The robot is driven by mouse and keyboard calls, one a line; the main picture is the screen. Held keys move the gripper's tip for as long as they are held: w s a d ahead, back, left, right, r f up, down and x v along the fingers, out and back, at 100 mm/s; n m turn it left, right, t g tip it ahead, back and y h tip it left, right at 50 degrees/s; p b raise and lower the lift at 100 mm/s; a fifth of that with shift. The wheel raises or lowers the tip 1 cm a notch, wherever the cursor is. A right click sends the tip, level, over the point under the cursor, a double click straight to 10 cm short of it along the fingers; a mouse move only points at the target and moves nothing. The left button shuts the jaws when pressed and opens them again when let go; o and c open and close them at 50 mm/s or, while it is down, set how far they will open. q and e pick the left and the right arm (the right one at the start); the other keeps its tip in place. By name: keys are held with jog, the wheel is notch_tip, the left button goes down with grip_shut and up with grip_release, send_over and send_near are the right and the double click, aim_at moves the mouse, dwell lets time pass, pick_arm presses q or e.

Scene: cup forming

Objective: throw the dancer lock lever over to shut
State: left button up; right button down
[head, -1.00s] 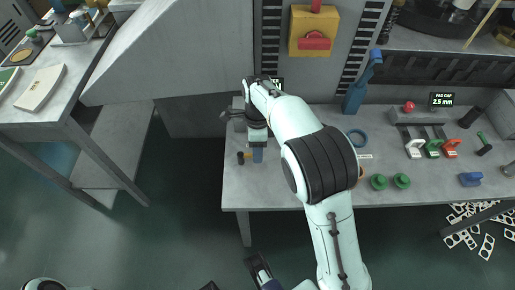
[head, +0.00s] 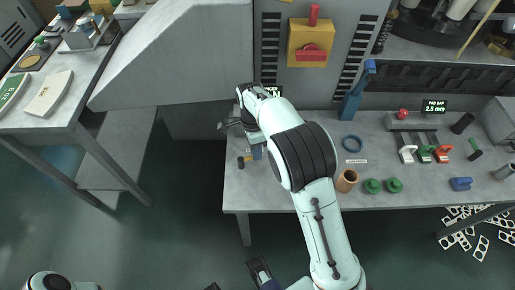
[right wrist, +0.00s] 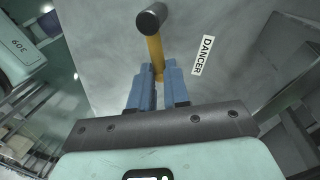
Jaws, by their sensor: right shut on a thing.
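The dancer lock lever is a yellow bar (right wrist: 156,52) with a dark round knob (right wrist: 151,19) at its end. In the right wrist view it rises from between the blue fingers of my right gripper (right wrist: 158,85), which are shut on it. A white "DANCER" label (right wrist: 203,55) is on the grey surface to its right. In the head view my right gripper (head: 256,152) is at the left end of the bench, and the dark knob (head: 240,163) shows just left of it. The lever's pivot is hidden.
A yellow box with a red handle (head: 309,45) is on the machine behind. A side table (head: 95,100) stands left.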

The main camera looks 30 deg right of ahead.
jog(key=w+n+p, duration=0.1)
jog(key=n, duration=0.1)
jog(key=n+p, duration=0.1)
jog(key=p, duration=0.1)
jog(key=shift+w+r+n+h, duration=0.15)
jog(key=shift+w+n+h, duration=0.25)
jog(key=n+p, duration=0.1)
jog(key=w+n+p, duration=0.1)
jog(key=n, duration=0.1)
jog(key=shift+w+a+n+h+p, duration=0.25)
jog(key=shift+n+h+p, duration=0.05)
jog(key=shift+p, duration=0.1)
jog(key=n, duration=0.1)
jog(key=w+a+n+p, duration=0.1)
jog(key=n, duration=0.1)
jog(key=shift+w+n+t+h, duration=0.15)
jog(key=shift+n+t+h, duration=0.15)
pick_arm(q)
notch_tip(320, 180, up, 8)
jog(key=p, duration=0.1)
jog(key=shift+w, duration=0.2)
pick_arm(e)
jog(key=shift+w+a+n, duration=0.25)
jog(key=shift+a+n, duration=0.1)
jog(key=shift+n, duration=0.5)
jog(key=shift+w+a+n, duration=0.2)
jog(key=shift+a+n, duration=0.1)
jog(key=shift+n, duration=0.55)
jog(key=shift+t+h, duration=0.3)
